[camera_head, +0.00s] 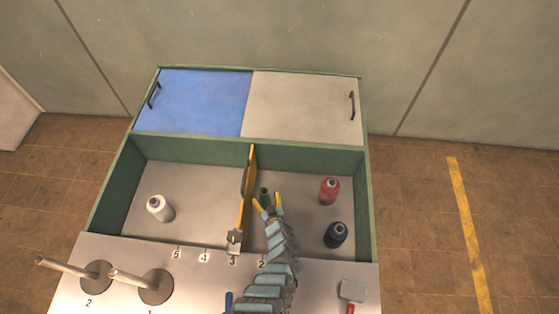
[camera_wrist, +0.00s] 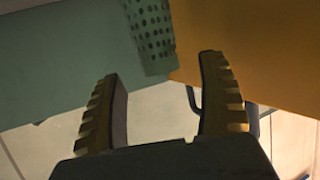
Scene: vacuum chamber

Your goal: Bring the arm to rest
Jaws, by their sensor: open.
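My gripper (camera_head: 267,204) reaches into the right part of the open cabinet section, close to the yellow divider (camera_head: 250,170). Its two yellow fingers are apart. A dark green spool (camera_head: 264,193) stands just beyond the fingertips; part of it is hidden by them. In the wrist view the open fingers (camera_wrist: 160,68) have nothing between them. A perforated green cylinder (camera_wrist: 152,35) shows past their tips, in front of a green wall (camera_wrist: 70,60) and the orange-yellow divider (camera_wrist: 250,50). I cannot tell whether a finger touches it.
A red spool (camera_head: 329,190) and a dark blue spool (camera_head: 336,234) stand right of my arm. A white spool (camera_head: 159,208) stands left of the divider. Two slanted pegs (camera_head: 66,267) (camera_head: 130,279) rise at front left. Blue (camera_head: 200,100) and grey (camera_head: 300,105) panels lie behind.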

